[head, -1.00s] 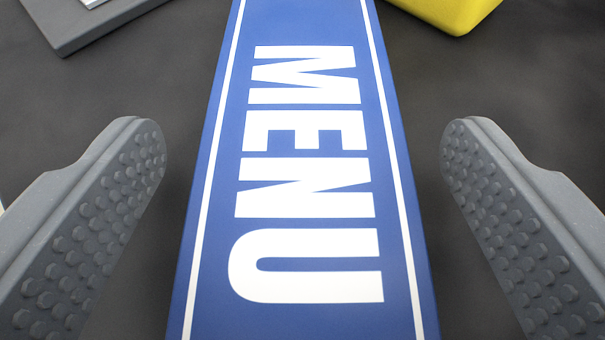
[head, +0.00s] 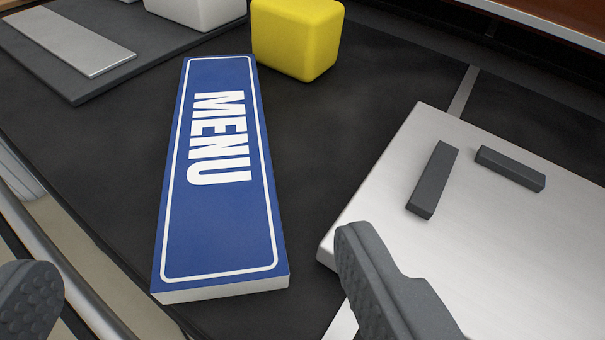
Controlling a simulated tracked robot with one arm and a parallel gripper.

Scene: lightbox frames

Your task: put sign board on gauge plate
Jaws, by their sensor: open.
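The sign board (head: 222,222) is a long blue slab with a white border and the word MENU. It lies flat on the dark surface, left of centre. My gripper (head: 195,258) is open and empty, its fingers at the lower left and lower right, apart from the board. A brushed silver plate (head: 490,262) with two dark bars lies to the right. A dark grey plate (head: 75,75) lies at the upper left, bearing a flat silver strip (head: 70,42). I cannot tell for certain which is the gauge plate.
A yellow block (head: 296,38) stands just beyond the board's far end. A pale block (head: 195,10) sits at the dark plate's far side. The two dark bars (head: 434,180) (head: 510,168) take up part of the silver plate. A rail (head: 75,290) runs along the left edge.

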